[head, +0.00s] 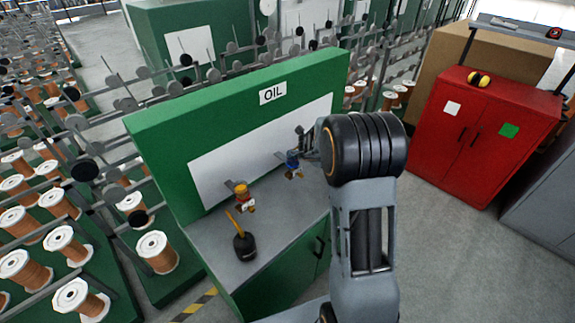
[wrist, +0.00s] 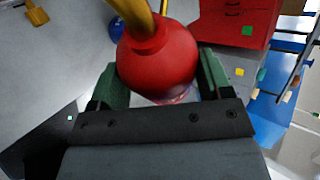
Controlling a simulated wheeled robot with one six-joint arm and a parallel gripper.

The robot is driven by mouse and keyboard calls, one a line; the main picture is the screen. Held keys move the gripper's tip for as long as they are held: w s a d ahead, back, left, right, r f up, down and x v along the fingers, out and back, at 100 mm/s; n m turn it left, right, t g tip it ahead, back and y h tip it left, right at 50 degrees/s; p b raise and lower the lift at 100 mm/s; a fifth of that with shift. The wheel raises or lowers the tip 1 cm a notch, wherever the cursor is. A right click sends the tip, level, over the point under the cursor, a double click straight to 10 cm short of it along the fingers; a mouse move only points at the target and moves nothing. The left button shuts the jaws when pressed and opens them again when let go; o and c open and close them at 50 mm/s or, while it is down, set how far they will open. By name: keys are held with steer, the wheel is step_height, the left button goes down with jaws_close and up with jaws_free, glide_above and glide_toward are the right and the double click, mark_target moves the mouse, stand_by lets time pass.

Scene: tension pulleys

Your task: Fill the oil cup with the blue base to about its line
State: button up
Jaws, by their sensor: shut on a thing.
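My gripper (wrist: 161,82) is shut on a red oil can (wrist: 158,55), with its green fingers on either side of the can's body. A yellow spout (wrist: 133,14) rises from the can and runs out of the top of the wrist view. The oil cup with the blue base (head: 293,160) is on the bench side of the OIL cabinet, close to my gripper in the head view. Its blue base (wrist: 117,28) shows partly behind the spout in the wrist view. The cup's line and oil level cannot be made out. The spout tip is out of sight.
A cup with a yellow-orange top (head: 243,194) stands to the left of the blue one. A black oil can with a yellow spout (head: 245,246) stands on the grey bench top (head: 285,215). A red cabinet (head: 478,135) stands to the right, with floor between.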

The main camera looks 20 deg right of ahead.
steer(key=shift+w+a+r+n+g+h+p, duration=0.15)
steer(key=shift+r+h+p, duration=0.2)
steer(key=shift+p, duration=0.55)
steer(key=shift+w+a+r+n+g+h+p, duration=0.1)
steer(key=shift+r+n+p, duration=0.1)
steer(key=shift+r+p, duration=0.5)
steer(key=shift+w+a+r+n+g+h+p, duration=0.15)
steer(key=shift+r+h+p, duration=0.1)
steer(key=shift+p, duration=0.8)
stand_by(5.3)
